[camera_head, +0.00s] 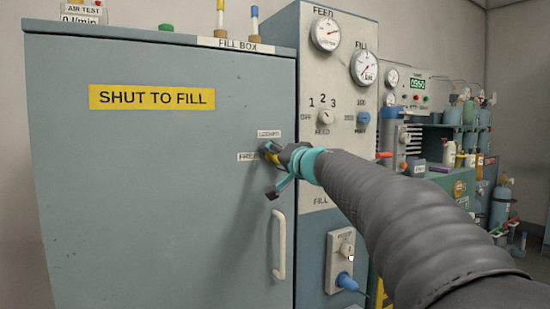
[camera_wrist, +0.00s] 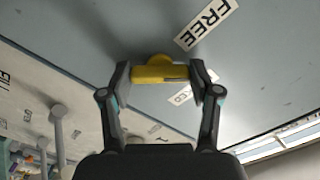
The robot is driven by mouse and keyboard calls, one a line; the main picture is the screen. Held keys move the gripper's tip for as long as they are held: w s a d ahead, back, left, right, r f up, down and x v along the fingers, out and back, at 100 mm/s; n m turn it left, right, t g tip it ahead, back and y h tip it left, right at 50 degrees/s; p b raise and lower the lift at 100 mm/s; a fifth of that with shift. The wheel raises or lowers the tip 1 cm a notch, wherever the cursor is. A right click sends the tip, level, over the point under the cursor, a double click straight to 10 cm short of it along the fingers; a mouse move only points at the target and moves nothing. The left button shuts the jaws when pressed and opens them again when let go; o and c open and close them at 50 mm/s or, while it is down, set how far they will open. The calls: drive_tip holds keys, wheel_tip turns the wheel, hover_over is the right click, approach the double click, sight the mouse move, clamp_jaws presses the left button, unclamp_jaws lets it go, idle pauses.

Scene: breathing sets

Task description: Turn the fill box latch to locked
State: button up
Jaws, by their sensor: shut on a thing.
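The fill box latch is a small yellow knob (camera_wrist: 153,73) on the grey-blue fill box door (camera_head: 150,190). My gripper (camera_wrist: 160,78) has one finger at each end of the latch's bar in the wrist view. A dark line on the bar runs toward the right finger. The FREE label (camera_wrist: 207,25) is above right of the latch, and the LOCKED label (camera_wrist: 181,94) is below right, partly covered. In the head view, my gripper (camera_head: 274,160) is at the latch and hides most of it. The LOCKED label (camera_head: 269,133) is above it, and the FREE label (camera_head: 248,156) is to its left.
The door carries a yellow SHUT TO FILL sign (camera_head: 152,97) and a white handle (camera_head: 280,245) below the latch. A panel with gauges (camera_head: 325,34) and knobs stands right of the box. A bench with bottles (camera_head: 460,130) is farther right.

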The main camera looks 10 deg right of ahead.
drive_tip(key=m+b, duration=0.1)
drive_tip(key=m, duration=0.2)
drive_tip(key=shift+m, duration=2.6)
drive_tip(key=o, duration=1.1)
drive_tip(key=shift+o, duration=0.2)
drive_tip(key=v, duration=1.2)
